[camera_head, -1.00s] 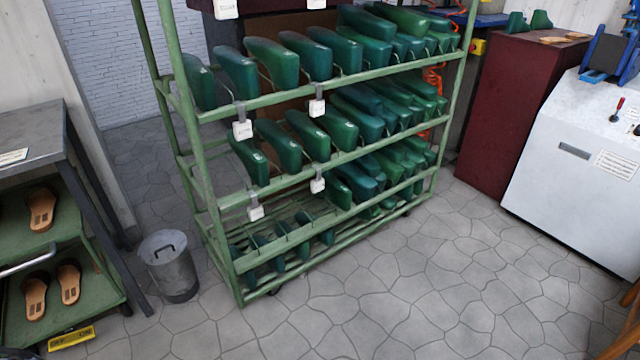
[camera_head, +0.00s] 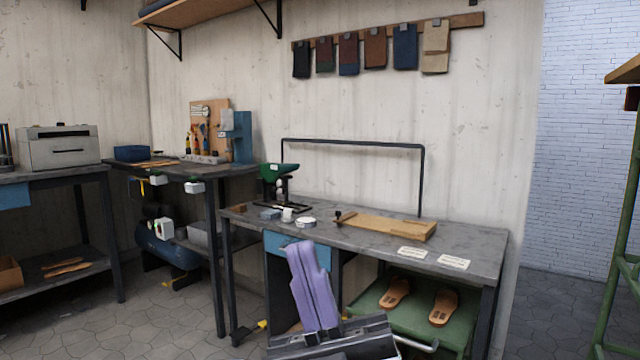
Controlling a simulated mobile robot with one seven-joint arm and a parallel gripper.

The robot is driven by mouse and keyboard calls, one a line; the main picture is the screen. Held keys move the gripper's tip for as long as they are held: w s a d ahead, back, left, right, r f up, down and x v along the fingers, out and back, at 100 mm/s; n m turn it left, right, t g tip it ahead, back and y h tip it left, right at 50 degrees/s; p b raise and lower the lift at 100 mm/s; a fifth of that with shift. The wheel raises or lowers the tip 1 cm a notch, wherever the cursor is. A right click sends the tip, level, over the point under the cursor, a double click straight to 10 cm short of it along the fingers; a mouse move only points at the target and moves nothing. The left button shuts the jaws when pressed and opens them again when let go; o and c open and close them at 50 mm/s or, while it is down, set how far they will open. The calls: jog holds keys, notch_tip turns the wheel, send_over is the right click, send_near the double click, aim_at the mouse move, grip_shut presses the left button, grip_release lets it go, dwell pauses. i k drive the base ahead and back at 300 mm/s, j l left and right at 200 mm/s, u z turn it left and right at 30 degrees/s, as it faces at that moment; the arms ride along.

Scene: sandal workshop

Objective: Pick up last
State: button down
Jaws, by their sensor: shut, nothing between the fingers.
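A dark green last-shaped piece (camera_head: 279,171) sits on top of a small stand (camera_head: 282,192) at the back left of the grey workbench (camera_head: 470,238). It is small in the picture, and I cannot tell how it is fixed to the stand. The rack of green lasts is out of view, except for part of a green frame (camera_head: 622,220) at the right edge.
On the bench lie a wooden tray (camera_head: 385,227), a white ring-shaped roll (camera_head: 305,222) and paper cards (camera_head: 453,261). A green shelf (camera_head: 375,302) below holds tan sandals (camera_head: 442,307). A tool bench (camera_head: 215,172) stands left. Stone floor (camera_head: 160,310) shows at left.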

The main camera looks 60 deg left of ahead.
aim_at(271, 172)
jog(key=u, duration=2.15)
